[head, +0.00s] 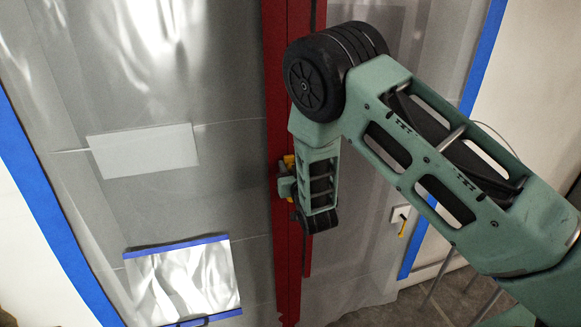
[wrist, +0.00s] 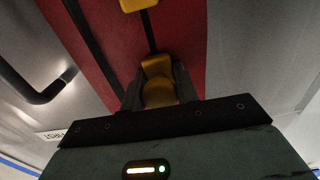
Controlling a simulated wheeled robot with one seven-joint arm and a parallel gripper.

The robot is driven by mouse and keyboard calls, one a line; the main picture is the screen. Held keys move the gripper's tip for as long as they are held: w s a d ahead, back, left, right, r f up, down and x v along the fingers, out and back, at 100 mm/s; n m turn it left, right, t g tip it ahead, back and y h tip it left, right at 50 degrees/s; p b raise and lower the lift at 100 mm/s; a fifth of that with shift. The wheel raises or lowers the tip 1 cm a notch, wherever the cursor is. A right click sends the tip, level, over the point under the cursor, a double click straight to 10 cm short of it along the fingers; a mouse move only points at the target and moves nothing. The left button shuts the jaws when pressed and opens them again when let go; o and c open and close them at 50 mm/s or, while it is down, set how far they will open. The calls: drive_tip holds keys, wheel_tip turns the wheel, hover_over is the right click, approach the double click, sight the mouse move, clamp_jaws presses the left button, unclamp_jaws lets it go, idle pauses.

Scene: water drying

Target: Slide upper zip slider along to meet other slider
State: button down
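A wide red zip strip (head: 286,90) runs from top to bottom down a translucent plastic sheet; its dark zip line shows in the wrist view. A yellow zip slider (wrist: 158,82) sits between the two fingers of my gripper (wrist: 158,90), which appear closed against its sides. Another yellow piece (wrist: 138,4) lies on the same zip line, cut off by the top edge of the wrist view. In the head view my gripper (head: 285,187) is at the strip, with yellow (head: 289,161) showing beside it. My arm partly hides the strip there.
Blue tape (head: 45,205) edges the sheet (head: 225,60). A pale rectangular panel (head: 145,150) and a clear pouch with blue edges (head: 185,280) are left of the strip. A dark bent bar (wrist: 40,90) shows at the wrist view's left. A small white box (head: 398,217) is at right.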

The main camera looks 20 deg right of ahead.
drive_tip(key=shift+f+b, duration=2.35)
drive_tip(key=shift+f, duration=0.05)
drive_tip(key=shift+r, duration=0.1)
drive_tip(key=c, duration=1.1)
unclamp_jaws()
drive_tip(key=shift+o, duration=0.2)
drive_tip(key=shift+s, duration=0.1)
drive_tip(key=s+b, duration=0.4)
drive_tip(key=s, duration=1.3)
drive_tip(key=shift+s, duration=0.15)
